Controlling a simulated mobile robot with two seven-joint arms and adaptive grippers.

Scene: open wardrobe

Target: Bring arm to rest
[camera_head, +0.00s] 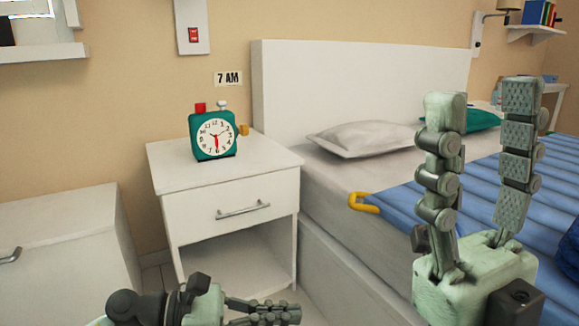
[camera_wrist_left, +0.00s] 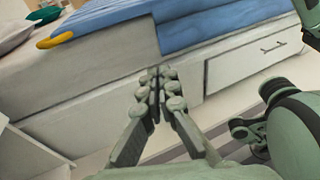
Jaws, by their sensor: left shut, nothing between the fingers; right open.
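My left gripper (camera_head: 285,312) is low at the bottom of the head view, in front of the nightstand. Its fingers are shut and empty, pointing right. In the left wrist view its closed fingers (camera_wrist_left: 157,82) point toward the side of the bed, apart from it. My right gripper (camera_head: 492,92) is raised upright at the right of the head view, with its two fingers spread apart and nothing between them. It stands in front of the bed and hides part of the pillows and blanket.
A white nightstand (camera_head: 230,220) carries a green alarm clock (camera_head: 213,138). The bed has a blue blanket (camera_head: 391,207) with a yellow hook-shaped piece (camera_head: 361,202) at its edge. A white cabinet (camera_head: 62,245) stands at the left. Bed drawers (camera_wrist_left: 260,55) show in the left wrist view.

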